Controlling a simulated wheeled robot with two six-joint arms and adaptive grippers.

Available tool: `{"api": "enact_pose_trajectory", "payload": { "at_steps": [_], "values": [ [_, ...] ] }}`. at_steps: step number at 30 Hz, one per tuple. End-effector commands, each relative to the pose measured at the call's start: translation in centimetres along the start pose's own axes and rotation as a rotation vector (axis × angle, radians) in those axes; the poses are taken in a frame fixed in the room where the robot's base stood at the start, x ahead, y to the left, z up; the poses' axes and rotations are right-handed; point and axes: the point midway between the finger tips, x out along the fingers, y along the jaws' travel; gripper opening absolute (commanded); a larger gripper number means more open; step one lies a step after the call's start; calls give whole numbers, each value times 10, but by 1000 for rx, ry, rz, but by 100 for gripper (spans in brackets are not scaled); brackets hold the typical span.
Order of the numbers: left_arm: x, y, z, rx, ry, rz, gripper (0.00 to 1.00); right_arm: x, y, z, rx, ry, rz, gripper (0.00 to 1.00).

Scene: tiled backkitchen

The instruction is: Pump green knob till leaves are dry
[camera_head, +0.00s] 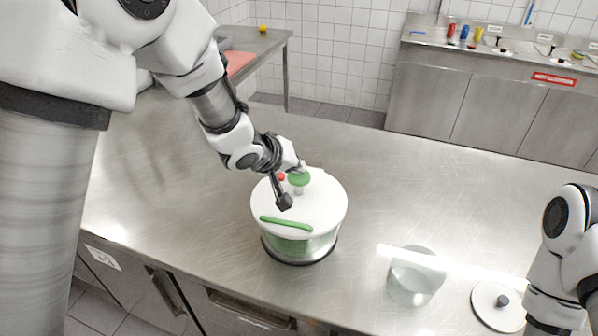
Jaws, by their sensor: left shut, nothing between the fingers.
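A salad spinner (325,218) with a white lid and a clear bowl stands on the steel counter. Its green knob (299,179) sticks up from the lid's middle, and a green handle strip (287,223) lies along the near side of the lid. Some green shows through the bowl, but I cannot tell how wet the leaves are. My left gripper (291,186) is over the lid right at the knob, shut with nothing in it; I cannot tell whether it touches the knob. My right arm shows at the right edge, but its gripper is out of the picture.
A clear bowl (414,278) and a white lid with a dark knob (498,306) stand on the counter (430,200) to the right. A small red thing (281,176) shows beside the knob. The counter behind the spinner is clear.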

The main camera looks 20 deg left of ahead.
Motion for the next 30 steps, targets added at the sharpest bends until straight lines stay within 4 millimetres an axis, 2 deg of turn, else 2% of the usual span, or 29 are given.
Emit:
{"api": "enact_pose_trajectory", "payload": {
  "at_steps": [30],
  "values": [
    [9, -7, 7, 0, -2, -2, 0, 8, 0, 0, 0, 0, 0, 40]
  ]
}}
